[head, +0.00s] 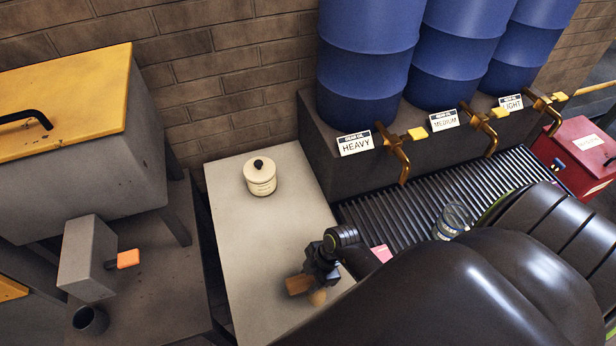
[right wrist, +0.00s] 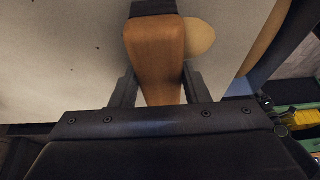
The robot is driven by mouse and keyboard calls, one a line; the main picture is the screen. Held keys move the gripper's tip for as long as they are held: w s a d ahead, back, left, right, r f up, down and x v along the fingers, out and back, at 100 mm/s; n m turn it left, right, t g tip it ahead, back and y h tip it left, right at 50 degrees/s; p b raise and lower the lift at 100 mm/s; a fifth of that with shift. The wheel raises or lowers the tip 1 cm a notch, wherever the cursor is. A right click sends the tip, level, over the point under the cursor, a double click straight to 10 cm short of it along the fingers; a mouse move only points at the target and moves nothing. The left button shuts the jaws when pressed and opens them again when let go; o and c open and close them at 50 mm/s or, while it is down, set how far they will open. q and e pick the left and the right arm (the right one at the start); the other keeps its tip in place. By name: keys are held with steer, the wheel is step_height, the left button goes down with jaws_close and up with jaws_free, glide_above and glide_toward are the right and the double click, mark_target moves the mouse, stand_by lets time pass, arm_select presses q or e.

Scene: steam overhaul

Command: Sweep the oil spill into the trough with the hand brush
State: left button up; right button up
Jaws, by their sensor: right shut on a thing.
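My right gripper (head: 318,272) is shut on the brown wooden handle of the hand brush (head: 299,285), low over the pale bench top. In the right wrist view the brush (right wrist: 155,50) sits between the fingers, with a dark end at the top of the picture. A tan, rounded patch (head: 318,297), which looks like the oil spill, is right beside the brush; it also shows in the right wrist view (right wrist: 201,38), partly covered by the brush. I cannot tell whether they touch. The ribbed black grating (head: 375,212), probably the trough, runs below the taps. My left gripper is out of view.
A cream lidded jar (head: 261,180) stands on the pale bench (head: 240,225). A glass jar (head: 453,221) is on the grating. Blue drums (head: 368,60) with brass taps (head: 393,155) stand behind. A red box (head: 575,150) is at the right. My arm hides the lower right.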

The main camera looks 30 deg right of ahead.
steer(key=shift+s+a+r+p, duration=0.1)
steer(key=shift+s+a+p, duration=0.1)
steer(key=shift+s+p, duration=0.45)
steer(key=shift+s+a+p, duration=0.25)
steer(key=shift+s+p, duration=0.1)
steer(key=shift+s, duration=0.5)
steer(key=shift+s+a+p, duration=0.2)
steer(key=shift+s+p, duration=0.45)
steer(key=shift+s, duration=0.1)
steer(key=shift+s+a+p, duration=0.15)
steer(key=shift+s+p, duration=0.2)
steer(key=shift+s, duration=0.35)
steer(key=shift+s+a+p, duration=0.15)
steer(key=shift+s+p, duration=0.3)
steer(key=shift+s, duration=0.05)
steer(key=shift+s+a, duration=0.15)
steer(key=shift+s, duration=0.5)
steer(key=shift+s+a, duration=0.15)
steer(key=shift+s, duration=0.45)
step_height(320, 180, up, 7)
